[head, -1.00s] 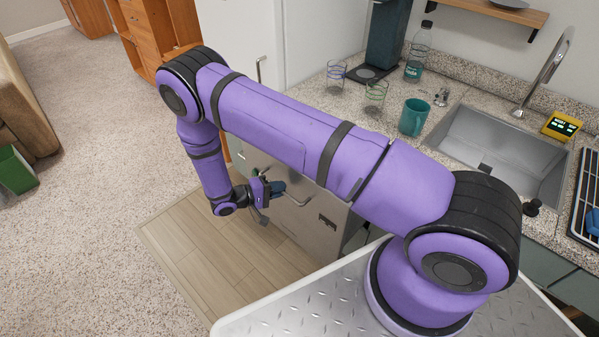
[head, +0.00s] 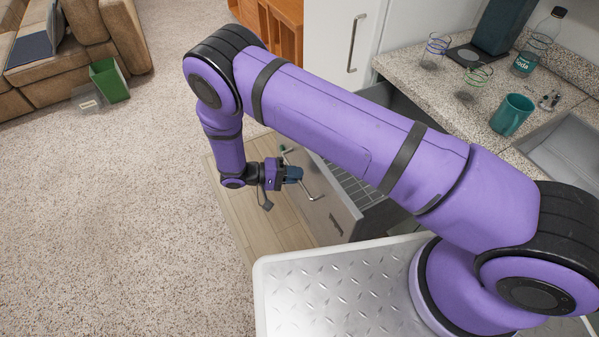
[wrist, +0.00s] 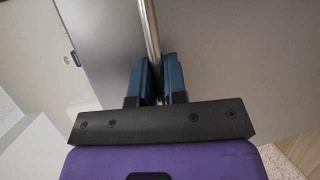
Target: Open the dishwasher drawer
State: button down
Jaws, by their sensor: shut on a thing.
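The dishwasher drawer (head: 326,212) has a grey metal front with a bar handle across it. In the head view it stands out from the counter, and its dark rack shows behind the front. My gripper (head: 298,174) is at the handle. In the wrist view the two blue fingers of my gripper (wrist: 160,82) are shut on the silver handle bar (wrist: 149,35), one finger on each side. The drawer's metal front (wrist: 220,50) fills much of that view. My arm hides part of the drawer in the head view.
A counter (head: 440,85) with a teal mug (head: 511,114), wire-patterned glasses and a soda bottle (head: 536,45) lies to the right. A white cabinet (head: 335,45) stands behind. A green bin (head: 109,80) and a brown sofa (head: 85,55) are at the left. Open carpet lies left.

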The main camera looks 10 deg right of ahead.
jog(key=c, duration=1.2)
grip_release()
jog(key=a, duration=0.3)
jog(key=a+r, duration=0.1)
jog(key=a, duration=0.3)
jog(key=a+r, duration=0.1)
jog(key=a, duration=0.2)
jog(key=shift+w+a, duration=0.3)
jog(key=shift+a, duration=0.05)
